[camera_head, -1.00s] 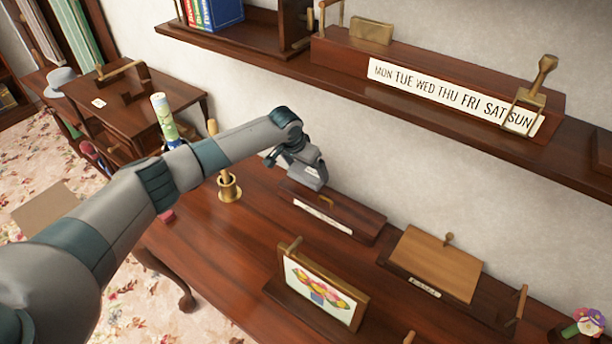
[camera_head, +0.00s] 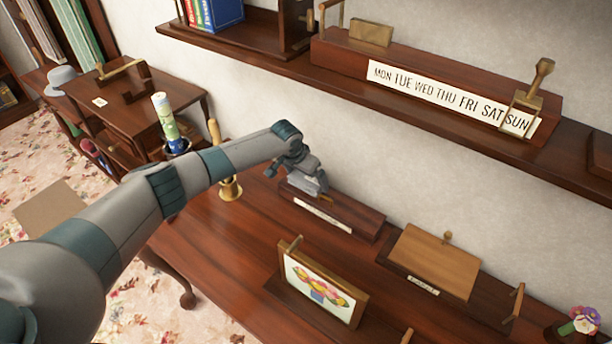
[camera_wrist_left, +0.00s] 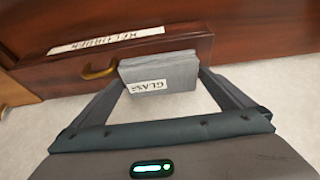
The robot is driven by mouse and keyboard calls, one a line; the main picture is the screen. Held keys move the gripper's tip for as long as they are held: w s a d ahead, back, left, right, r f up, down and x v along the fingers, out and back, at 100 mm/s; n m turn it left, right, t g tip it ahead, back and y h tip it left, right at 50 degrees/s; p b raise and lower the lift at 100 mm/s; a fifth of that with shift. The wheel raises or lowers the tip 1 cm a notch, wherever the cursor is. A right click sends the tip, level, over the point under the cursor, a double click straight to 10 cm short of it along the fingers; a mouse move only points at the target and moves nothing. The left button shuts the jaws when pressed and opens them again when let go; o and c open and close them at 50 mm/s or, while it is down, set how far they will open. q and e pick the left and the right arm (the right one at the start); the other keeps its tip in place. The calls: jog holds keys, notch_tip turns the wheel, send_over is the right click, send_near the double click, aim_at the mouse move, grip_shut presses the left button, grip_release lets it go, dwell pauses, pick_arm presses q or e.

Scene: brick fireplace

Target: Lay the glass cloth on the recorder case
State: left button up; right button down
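The glass cloth (camera_wrist_left: 160,74) is a grey folded block with a "GLASS" label, between the two fingertips of my left gripper (camera_wrist_left: 159,80). The left gripper is shut on it. The recorder case (camera_head: 355,218) is a long dark wooden box with a white label strip and a brass catch (camera_wrist_left: 100,72), on the desk against the wall. In the head view my left gripper (camera_head: 306,186) and the cloth are at the left end of the case, seemingly over its top. I cannot tell whether the cloth touches it. My right gripper is not in view.
A brass holder (camera_head: 230,189) stands on the left. A wall shelf (camera_head: 400,95) runs above.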

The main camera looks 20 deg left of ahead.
pick_arm(q)
jog(key=shift+r, duration=0.1)
jog(key=b+v, duration=0.4)
jog(key=v, duration=0.8)
